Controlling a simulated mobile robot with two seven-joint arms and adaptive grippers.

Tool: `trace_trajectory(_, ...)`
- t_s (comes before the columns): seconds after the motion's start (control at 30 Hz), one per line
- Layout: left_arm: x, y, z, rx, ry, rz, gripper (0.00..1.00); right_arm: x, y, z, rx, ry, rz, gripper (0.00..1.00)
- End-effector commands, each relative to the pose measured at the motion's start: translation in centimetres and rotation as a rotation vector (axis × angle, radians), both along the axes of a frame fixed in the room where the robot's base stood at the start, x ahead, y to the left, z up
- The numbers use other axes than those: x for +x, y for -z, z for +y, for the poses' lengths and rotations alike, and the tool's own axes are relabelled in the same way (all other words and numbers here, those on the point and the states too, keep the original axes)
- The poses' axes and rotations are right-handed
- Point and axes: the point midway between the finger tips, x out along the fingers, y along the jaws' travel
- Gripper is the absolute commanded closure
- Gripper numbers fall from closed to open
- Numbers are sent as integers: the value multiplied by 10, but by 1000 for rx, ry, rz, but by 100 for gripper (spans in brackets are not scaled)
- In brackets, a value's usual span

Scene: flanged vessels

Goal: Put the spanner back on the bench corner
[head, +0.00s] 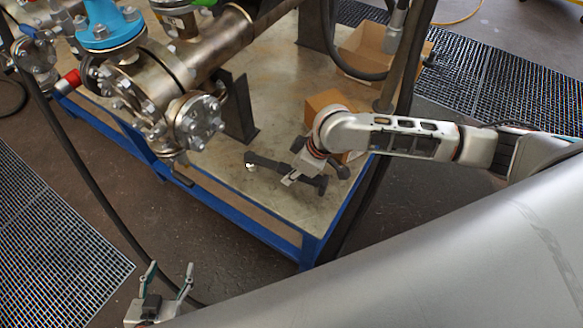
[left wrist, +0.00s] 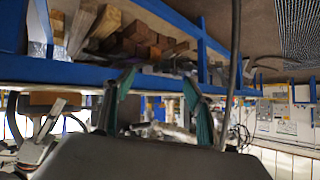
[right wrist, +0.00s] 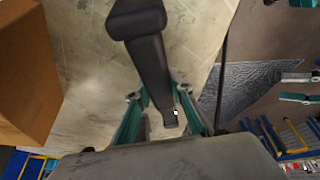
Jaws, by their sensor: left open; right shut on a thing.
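The spanner (head: 266,162) is a dark grey bar at the near right corner of the bench (head: 270,210) in the head view. In the right wrist view the spanner (right wrist: 150,60) runs from a thick dark block at the top down between the fingers. My right gripper (head: 298,178) is shut on it and partly covers it in the head view; it also shows in the right wrist view (right wrist: 163,108). I cannot tell whether the spanner touches the bench top. My left gripper (head: 170,270) is open and empty, low beside the bench's blue front edge; its spread fingers show in the left wrist view (left wrist: 158,85).
A metal flanged vessel (head: 160,80) with bolted flanges stands on the bench to the left. A small cardboard box (head: 325,101) sits behind my right gripper, and an open box (head: 365,48) farther back. Wooden blocks (left wrist: 130,42) lie on a blue-framed shelf.

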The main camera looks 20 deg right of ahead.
Motion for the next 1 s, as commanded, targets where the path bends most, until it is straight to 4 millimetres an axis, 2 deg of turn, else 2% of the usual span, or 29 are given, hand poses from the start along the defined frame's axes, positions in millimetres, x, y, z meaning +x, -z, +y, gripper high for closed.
trace_trajectory(0.47, -18, 16, -5, -5, 7, 42, 44, 1, 3, 1, 3, 0, -1, 100)
trace_trajectory(0.93, -8, 6, -3, -4, 4, 18, 44, 0, 12, 1, 2, 0, -1, 100)
trace_trajectory(0.97, -7, 5, -3, -4, 4, 16, 44, 0, 12, 1, 3, 0, -1, 76)
trace_trajectory(1.0, -6, 4, -3, -3, 4, 14, 44, 0, 12, 1, 3, 0, -1, 66)
